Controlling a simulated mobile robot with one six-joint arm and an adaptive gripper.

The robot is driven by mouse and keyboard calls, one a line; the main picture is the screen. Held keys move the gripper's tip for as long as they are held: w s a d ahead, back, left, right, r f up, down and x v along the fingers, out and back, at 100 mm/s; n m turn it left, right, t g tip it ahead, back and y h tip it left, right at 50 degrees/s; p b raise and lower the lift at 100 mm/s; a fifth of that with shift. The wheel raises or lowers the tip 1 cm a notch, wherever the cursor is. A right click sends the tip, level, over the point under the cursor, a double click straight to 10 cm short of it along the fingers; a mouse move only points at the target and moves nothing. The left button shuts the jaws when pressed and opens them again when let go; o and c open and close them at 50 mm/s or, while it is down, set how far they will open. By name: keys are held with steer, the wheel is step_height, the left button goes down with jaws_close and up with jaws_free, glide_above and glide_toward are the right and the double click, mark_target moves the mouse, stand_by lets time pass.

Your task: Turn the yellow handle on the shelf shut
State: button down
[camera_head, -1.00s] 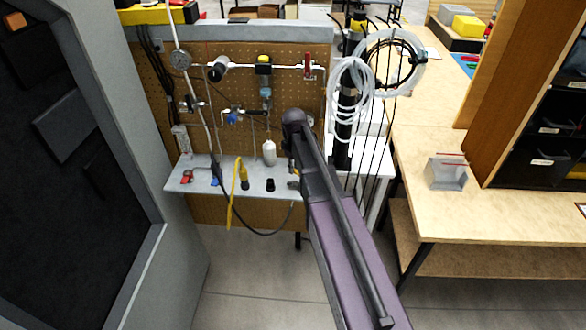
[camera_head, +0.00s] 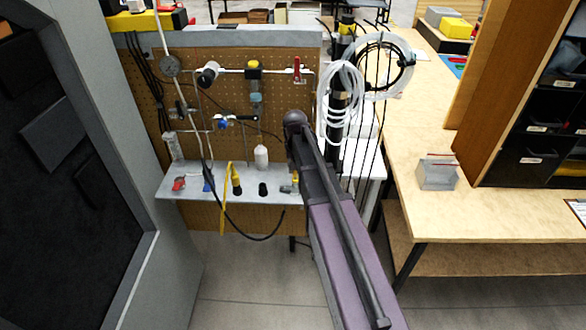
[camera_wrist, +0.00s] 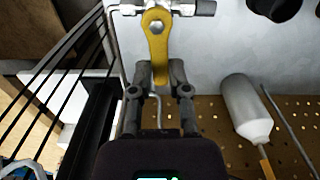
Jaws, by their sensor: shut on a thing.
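The yellow handle (camera_wrist: 157,38) is a flat lever on a metal valve fitting, near the top middle of the wrist view. It points down the picture toward my gripper (camera_wrist: 160,75). My gripper's two fingers are closed around its lower end. In the head view a small bit of yellow, seemingly this handle (camera_head: 295,180), shows at the right end of the grey shelf (camera_head: 215,190), beside my arm. My arm hides the gripper in that view.
A white bottle (camera_head: 261,157) stands on the shelf, left of my arm; it also shows in the wrist view (camera_wrist: 246,107). The pegboard (camera_head: 285,100) with pipes and gauges rises behind. Cables and coiled hoses (camera_head: 341,95) hang right of my arm. A wooden bench (camera_head: 420,210) stands further right.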

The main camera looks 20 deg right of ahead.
steer(key=shift+s+d+m, duration=0.15)
steer(key=shift+d+m, duration=0.05)
steer(key=shift+m, duration=0.3)
steer(key=c, duration=0.6)
jaws_free()
steer(key=shift+a+n, duration=0.1)
steer(key=shift+n, duration=0.2)
